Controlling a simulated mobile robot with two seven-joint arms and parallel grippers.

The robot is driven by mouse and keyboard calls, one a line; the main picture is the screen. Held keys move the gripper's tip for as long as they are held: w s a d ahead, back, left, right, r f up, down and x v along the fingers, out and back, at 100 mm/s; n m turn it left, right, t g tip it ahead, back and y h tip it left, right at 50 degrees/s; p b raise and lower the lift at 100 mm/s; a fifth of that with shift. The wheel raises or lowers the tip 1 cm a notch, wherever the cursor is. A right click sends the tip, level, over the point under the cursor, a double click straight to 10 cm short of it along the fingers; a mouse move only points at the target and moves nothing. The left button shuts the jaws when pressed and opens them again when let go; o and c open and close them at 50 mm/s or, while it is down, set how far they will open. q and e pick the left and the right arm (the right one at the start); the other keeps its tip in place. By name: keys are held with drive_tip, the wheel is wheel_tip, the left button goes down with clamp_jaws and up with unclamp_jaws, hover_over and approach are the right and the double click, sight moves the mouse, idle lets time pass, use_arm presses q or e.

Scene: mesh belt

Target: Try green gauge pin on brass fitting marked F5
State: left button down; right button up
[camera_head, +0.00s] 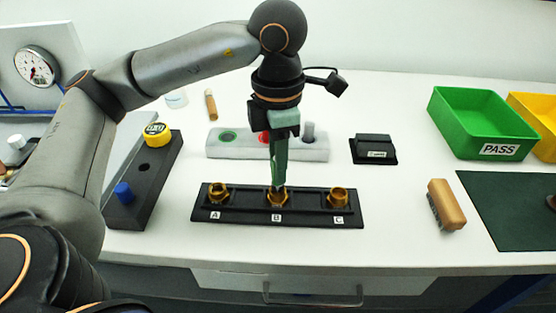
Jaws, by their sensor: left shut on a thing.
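My left gripper (278,137) points straight down over the middle of the bench. It is shut on the green gauge pin (279,165), which hangs upright. The pin's lower end is at the brass fitting over label B (277,198); I cannot tell how far it is inside. Brass fittings also stand over label A (217,193) and label C (339,197) in the same black rack (305,219). I can read no F5 mark on any fitting. A small black stand (373,147) carries a white label too small to read. My right gripper is not in view.
Behind the rack, a pale gauge block (318,152) has a green-ringed spot, a red part and a grey pin. A black block (130,205) with yellow and blue knobs is left. A brush (446,203), green PASS tray (447,130), yellow tray (545,150) and dark mat (505,225) are right.

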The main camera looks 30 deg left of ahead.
use_arm(q)
drive_tip(key=shift+f+b, duration=0.9)
drive_tip(key=shift+f, duration=0.15)
drive_tip(key=shift+r, duration=0.25)
idle(0.4)
drive_tip(key=shift+r+p, duration=0.9)
drive_tip(key=shift+r, duration=0.05)
drive_tip(key=shift+r, duration=0.15)
drive_tip(key=shift+r+p, duration=2.3)
drive_tip(key=shift+r, duration=0.65)
